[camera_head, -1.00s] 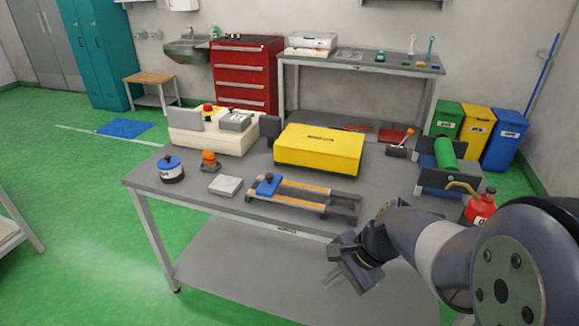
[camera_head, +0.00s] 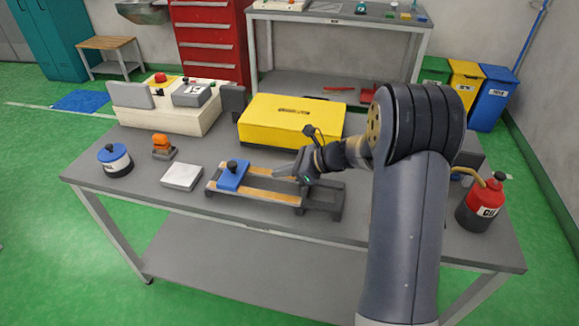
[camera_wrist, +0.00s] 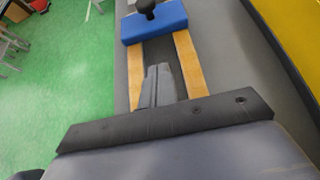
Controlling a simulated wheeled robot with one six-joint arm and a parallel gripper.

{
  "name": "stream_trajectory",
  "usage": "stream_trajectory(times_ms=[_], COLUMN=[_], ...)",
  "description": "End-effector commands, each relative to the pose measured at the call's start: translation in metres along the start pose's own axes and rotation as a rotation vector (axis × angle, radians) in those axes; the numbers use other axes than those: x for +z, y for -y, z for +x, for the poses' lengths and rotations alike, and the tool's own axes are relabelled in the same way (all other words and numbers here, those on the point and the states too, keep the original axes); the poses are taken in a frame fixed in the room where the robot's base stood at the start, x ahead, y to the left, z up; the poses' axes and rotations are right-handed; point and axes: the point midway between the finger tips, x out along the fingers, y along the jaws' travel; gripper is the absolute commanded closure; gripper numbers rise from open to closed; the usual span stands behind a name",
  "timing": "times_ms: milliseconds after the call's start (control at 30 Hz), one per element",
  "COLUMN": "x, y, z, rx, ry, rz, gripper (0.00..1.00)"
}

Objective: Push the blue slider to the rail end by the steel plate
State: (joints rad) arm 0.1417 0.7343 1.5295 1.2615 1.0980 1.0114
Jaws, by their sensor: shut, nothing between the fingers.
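The blue slider (camera_head: 232,178) with a black knob sits on the two-bar wooden rail (camera_head: 268,197), near its left end. A short stretch of rail shows to its left. The pale steel plate (camera_head: 182,176) lies flat on the table just beyond that left end. My gripper (camera_head: 279,170) is shut and empty over the rail, right of the slider, its fingers pointing at it. In the wrist view the closed fingertips (camera_wrist: 158,72) are between the wooden bars, with a gap to the slider (camera_wrist: 155,24). I cannot tell their exact height.
A yellow case (camera_head: 290,122) stands close behind the rail. A blue-lidded tin (camera_head: 115,161) and an orange item (camera_head: 163,146) stand to the left. A red oil can (camera_head: 482,203) is at the right. The table front left of the rail is clear.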

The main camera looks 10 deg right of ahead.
Motion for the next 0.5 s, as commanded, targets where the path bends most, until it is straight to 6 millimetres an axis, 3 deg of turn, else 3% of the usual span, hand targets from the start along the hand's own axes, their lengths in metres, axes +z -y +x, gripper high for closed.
stream_trajectory(times_ms=[200, 500], x=[0.0, 0.019], y=[-0.001, 0.0], z=[0.048, 0.079], rx=[0.003, 0.0], ry=[-0.001, 0.0], rz=[-0.002, -0.004], gripper=[1.0, 1.0])
